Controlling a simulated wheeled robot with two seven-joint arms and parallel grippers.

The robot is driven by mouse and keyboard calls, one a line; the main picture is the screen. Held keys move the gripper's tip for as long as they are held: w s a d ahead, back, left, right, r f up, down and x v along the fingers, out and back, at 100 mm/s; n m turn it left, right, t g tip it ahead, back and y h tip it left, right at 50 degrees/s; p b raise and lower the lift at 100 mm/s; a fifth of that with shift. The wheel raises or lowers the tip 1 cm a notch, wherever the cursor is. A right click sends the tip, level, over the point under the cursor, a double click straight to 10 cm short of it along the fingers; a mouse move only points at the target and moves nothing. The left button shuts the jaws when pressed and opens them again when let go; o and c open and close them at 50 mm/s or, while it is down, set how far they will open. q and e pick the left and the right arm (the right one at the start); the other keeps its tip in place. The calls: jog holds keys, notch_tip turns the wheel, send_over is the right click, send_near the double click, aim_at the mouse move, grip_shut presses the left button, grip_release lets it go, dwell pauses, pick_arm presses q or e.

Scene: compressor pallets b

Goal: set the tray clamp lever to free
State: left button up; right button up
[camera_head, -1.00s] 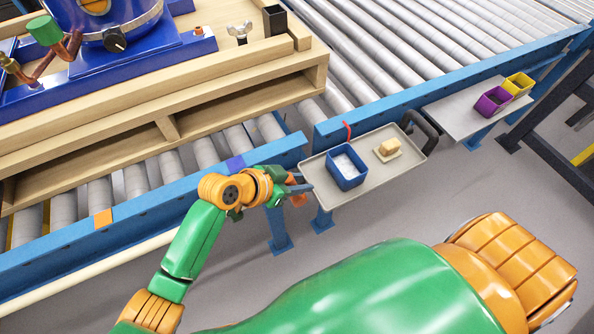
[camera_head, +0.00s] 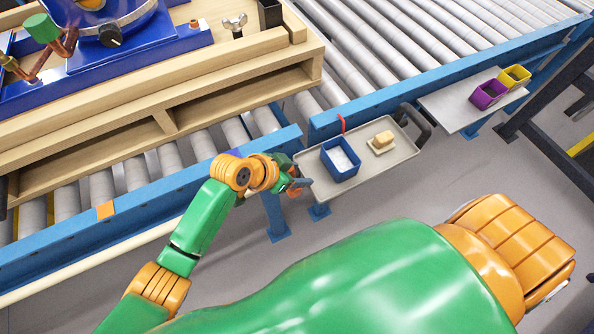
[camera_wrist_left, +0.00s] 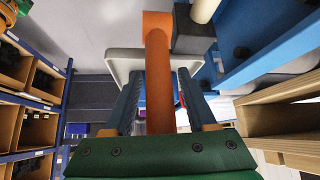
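An orange lever (camera_wrist_left: 158,70) runs lengthwise between the fingers of my left gripper (camera_wrist_left: 160,78) in the left wrist view. The fingers stand on both sides of it, with a narrow gap visible on the right side. In the head view, my left gripper (camera_head: 300,184) is at the near left corner of the grey tray (camera_head: 318,186), and an orange bit of the lever (camera_head: 294,193) shows beside it, mostly hidden. Which setting the lever is in cannot be told. My right gripper is out of view.
A blue bin (camera_head: 341,160) and a butter-coloured block (camera_head: 382,140) sit on the tray. A thin red piece (camera_head: 342,123) rises at its back edge. A blue conveyor rail (camera_head: 170,190) and wooden pallet (camera_head: 200,100) lie behind my left arm. Purple (camera_head: 488,95) and yellow (camera_head: 514,77) bins stand farther right.

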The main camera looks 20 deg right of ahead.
pick_arm(q)
jog(key=v, duration=0.7)
dwell(0.3)
